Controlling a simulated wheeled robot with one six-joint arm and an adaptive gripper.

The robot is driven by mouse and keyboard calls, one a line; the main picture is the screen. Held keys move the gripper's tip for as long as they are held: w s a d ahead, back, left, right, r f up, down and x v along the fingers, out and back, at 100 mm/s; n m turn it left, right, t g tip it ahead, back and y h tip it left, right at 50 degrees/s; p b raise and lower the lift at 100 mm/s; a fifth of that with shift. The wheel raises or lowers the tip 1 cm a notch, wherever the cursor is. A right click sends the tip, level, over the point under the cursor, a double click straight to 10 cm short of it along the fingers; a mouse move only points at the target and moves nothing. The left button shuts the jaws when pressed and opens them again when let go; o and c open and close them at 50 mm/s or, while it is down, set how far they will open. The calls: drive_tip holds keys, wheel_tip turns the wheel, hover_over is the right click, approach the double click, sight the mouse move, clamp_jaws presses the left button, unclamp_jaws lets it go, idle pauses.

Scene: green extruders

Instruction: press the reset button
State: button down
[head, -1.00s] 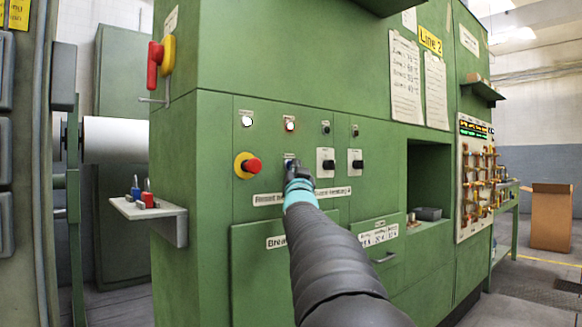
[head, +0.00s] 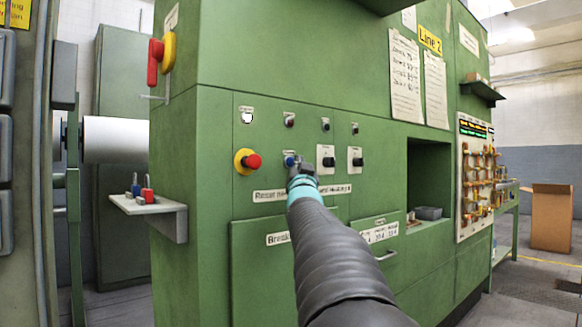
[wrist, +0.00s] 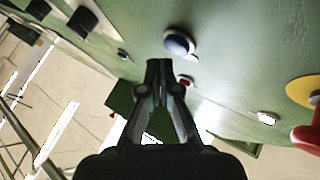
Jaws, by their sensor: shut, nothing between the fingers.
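A round blue button (head: 289,160) sits on the green panel, right of the red emergency stop. A label plate (head: 270,196) reading roughly "Reset" is below it. The button also shows in the wrist view (wrist: 178,42), dark blue in a pale ring. My gripper (head: 297,170) is shut and empty, just below and right of the button in the head view. In the wrist view my fingertips (wrist: 158,64) are together, with the button uncovered above and right of them. They look apart from it; the exact gap is hard to tell.
The red emergency stop (head: 251,161) on its yellow ring is left. Black rotary switches (head: 328,160) are right. Above are a white lit lamp (head: 246,117) and a dark reddish lamp (head: 290,119). A shelf with padlocks (head: 150,205) juts out at left.

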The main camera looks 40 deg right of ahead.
drive_tip(key=shift+s+d+b, duration=0.2)
drive_tip(key=shift+s+b, duration=1.3)
drive_tip(key=shift+s, duration=1)
